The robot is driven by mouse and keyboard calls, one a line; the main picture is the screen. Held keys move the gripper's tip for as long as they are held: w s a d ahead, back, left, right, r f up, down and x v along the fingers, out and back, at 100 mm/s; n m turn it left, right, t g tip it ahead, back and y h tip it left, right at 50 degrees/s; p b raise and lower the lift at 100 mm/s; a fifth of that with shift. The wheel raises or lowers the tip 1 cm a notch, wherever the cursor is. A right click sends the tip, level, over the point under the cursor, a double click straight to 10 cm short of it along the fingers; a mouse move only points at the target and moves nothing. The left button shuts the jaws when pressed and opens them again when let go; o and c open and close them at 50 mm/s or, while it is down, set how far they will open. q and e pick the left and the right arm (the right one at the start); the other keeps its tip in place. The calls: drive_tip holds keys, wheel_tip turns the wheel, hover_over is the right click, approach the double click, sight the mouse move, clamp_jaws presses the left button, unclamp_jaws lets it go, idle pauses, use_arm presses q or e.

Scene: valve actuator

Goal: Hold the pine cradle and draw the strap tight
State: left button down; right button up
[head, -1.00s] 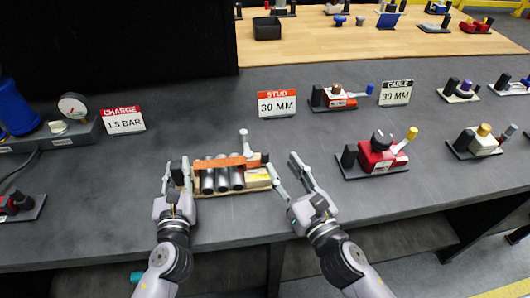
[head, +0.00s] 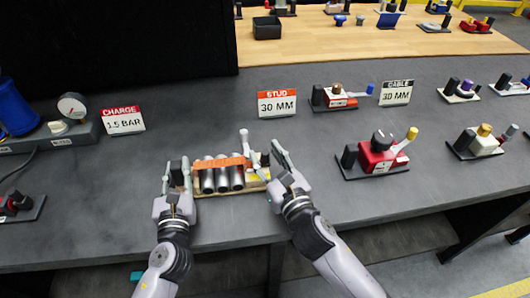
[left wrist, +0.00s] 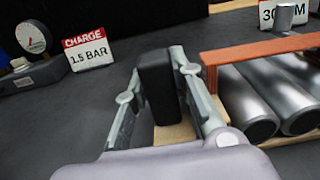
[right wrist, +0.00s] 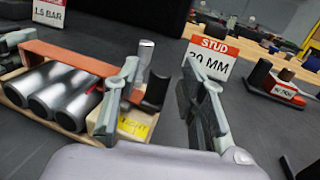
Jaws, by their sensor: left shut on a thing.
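The pine cradle (head: 217,193) sits on the grey bench and holds several metal cylinders (head: 222,180) side by side. An orange strap (head: 222,162) runs across their tops. A silver post with a knob (head: 244,142) stands at the cradle's right end, beside a yellow label (right wrist: 133,127). My left gripper (head: 177,170) is shut on a black upright block (left wrist: 157,85) at the cradle's left end. My right gripper (head: 264,156) is open at the right end. In the right wrist view, a dark block (right wrist: 156,92) shows between its spread fingers; contact is unclear.
A red-edged STUD 30 MM sign (head: 277,104) stands behind the cradle. A red device with a yellow-tipped lever (head: 378,155) stands to the right. A gauge unit (head: 70,120) and CHARGE sign (head: 123,120) stand at left. Bare bench lies in front.

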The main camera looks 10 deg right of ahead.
drive_tip(key=shift+w+a, duration=0.1)
drive_tip(key=shift+w, duration=0.4)
clamp_jaws()
idle(0.7)
